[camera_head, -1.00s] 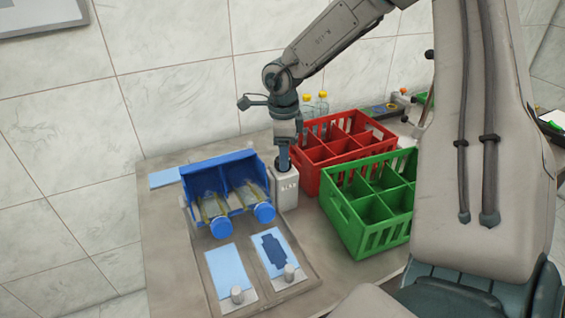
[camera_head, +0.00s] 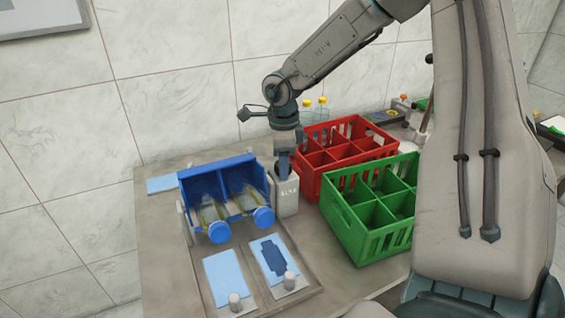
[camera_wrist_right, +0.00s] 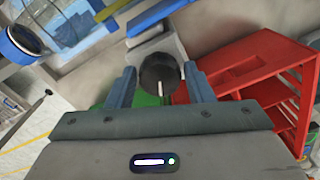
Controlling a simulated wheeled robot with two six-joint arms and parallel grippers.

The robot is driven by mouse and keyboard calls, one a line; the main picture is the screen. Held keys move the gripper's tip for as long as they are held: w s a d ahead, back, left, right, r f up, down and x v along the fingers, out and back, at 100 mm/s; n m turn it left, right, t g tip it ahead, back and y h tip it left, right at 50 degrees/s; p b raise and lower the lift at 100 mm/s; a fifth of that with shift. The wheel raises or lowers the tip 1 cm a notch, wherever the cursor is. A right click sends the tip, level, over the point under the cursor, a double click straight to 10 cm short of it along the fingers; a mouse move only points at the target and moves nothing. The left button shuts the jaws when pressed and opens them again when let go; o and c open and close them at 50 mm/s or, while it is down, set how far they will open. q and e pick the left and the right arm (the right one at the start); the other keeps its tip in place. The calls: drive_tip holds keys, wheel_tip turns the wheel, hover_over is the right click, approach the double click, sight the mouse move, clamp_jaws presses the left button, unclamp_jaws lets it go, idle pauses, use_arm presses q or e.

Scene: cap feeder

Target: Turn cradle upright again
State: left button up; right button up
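The blue cradle (camera_head: 241,177) stands at the left of the table in the head view, tipped forward. Two clear bottles lie in it with their blue caps (camera_head: 219,232) (camera_head: 264,218) pointing toward the front. My right gripper (camera_head: 283,172) is at the grey box (camera_head: 287,198) just right of the cradle. In the right wrist view its two fingers (camera_wrist_right: 161,88) are apart on either side of a round black knob (camera_wrist_right: 158,72) with a white mark; a narrow gap seems to show on both sides. My left gripper is not in view.
A red crate (camera_head: 313,180) and a green crate (camera_head: 350,222) stand right of the grey box, close to my right arm. Two light blue plates (camera_head: 226,272) (camera_head: 262,240) with metal knobs lie in front of the cradle. Yellow-capped bottles stand behind the red crate.

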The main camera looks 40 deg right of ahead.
drive_tip(key=c, duration=0.6)
drive_tip(key=shift+n, duration=0.4)
drive_tip(key=shift+n+b, duration=0.4)
drive_tip(key=shift+n, duration=0.8)
drive_tip(key=n, duration=0.6)
drive_tip(key=o, duration=0.9)
